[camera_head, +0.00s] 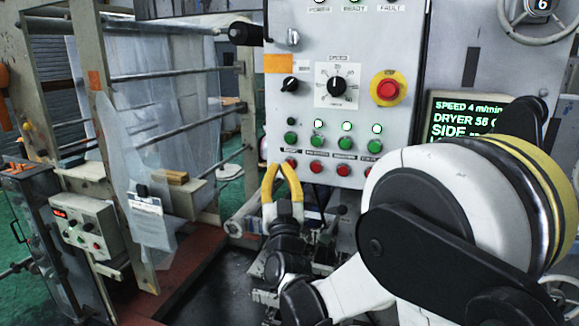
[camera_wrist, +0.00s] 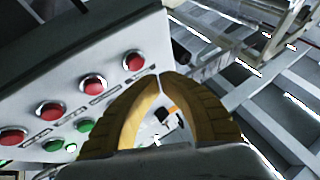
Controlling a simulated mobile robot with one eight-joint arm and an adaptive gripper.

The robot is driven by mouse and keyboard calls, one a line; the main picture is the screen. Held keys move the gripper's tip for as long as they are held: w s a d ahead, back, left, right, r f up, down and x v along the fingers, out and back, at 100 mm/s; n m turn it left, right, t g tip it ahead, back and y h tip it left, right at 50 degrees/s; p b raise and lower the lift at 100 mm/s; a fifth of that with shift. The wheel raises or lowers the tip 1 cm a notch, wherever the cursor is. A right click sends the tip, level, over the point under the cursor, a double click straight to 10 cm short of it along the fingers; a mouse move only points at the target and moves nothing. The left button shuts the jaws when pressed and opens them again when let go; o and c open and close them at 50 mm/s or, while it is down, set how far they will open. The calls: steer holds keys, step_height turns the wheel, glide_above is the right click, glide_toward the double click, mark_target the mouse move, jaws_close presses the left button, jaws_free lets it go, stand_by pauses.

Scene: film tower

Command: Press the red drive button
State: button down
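A row of several red buttons runs along the bottom of the grey control panel (camera_head: 330,110); their labels are too small to read, so I cannot tell which is drive. The leftmost red button (camera_head: 290,166) is closest to my gripper (camera_head: 279,165). The same button seems to be the rightmost red one in the wrist view (camera_wrist: 134,61). My gripper's two yellow fingers meet at their tips in the wrist view (camera_wrist: 161,75), with nothing between them. The tips are beside that button, at the panel's lower left corner; I cannot tell whether they touch it.
Green buttons (camera_head: 317,142) sit just above the red row. A red emergency stop (camera_head: 388,89) on yellow and a speed dial (camera_head: 337,86) are higher on the panel. A lit screen (camera_head: 467,118) stands right. A roller frame (camera_head: 160,75) with film stands left.

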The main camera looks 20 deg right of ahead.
steer(key=shift+s+a, duration=0.5)
steer(key=shift+s, duration=0.2)
steer(key=shift+s+a, duration=0.5)
steer(key=shift+s, duration=0.2)
stand_by(0.9)
